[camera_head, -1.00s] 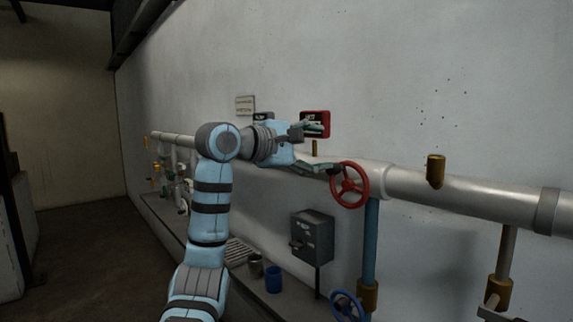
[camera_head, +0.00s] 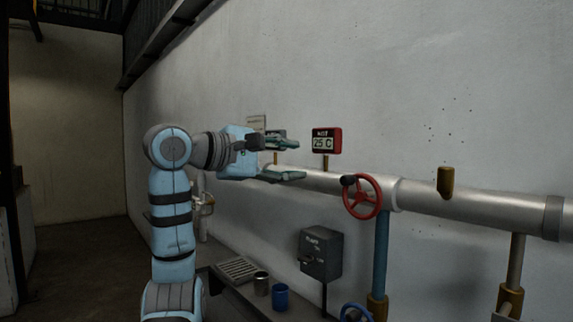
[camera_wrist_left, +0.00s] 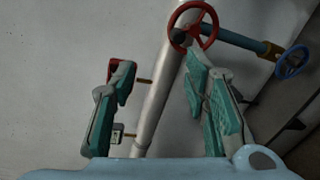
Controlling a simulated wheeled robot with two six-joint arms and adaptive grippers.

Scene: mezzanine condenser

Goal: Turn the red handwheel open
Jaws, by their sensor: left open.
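The red handwheel (camera_head: 362,196) is mounted on the long silver pipe along the wall, above a blue vertical pipe. A dark knob (camera_head: 347,181) sits at its upper left rim. My left gripper (camera_head: 301,160) is open and empty, to the left of the handwheel, with a clear gap between the fingertips and the rim. In the left wrist view the handwheel (camera_wrist_left: 193,25) is beyond the spread fingers (camera_wrist_left: 160,75), closer to the right finger. My right gripper is not in view.
A red-framed display (camera_head: 326,141) reads 25 C above the pipe. A grey box (camera_head: 321,254) is below it. A blue cup (camera_head: 280,297) and a metal cup (camera_head: 262,284) stand on the ledge. A blue handwheel (camera_head: 356,313) is low down. Brass fittings (camera_head: 445,182) join the pipe.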

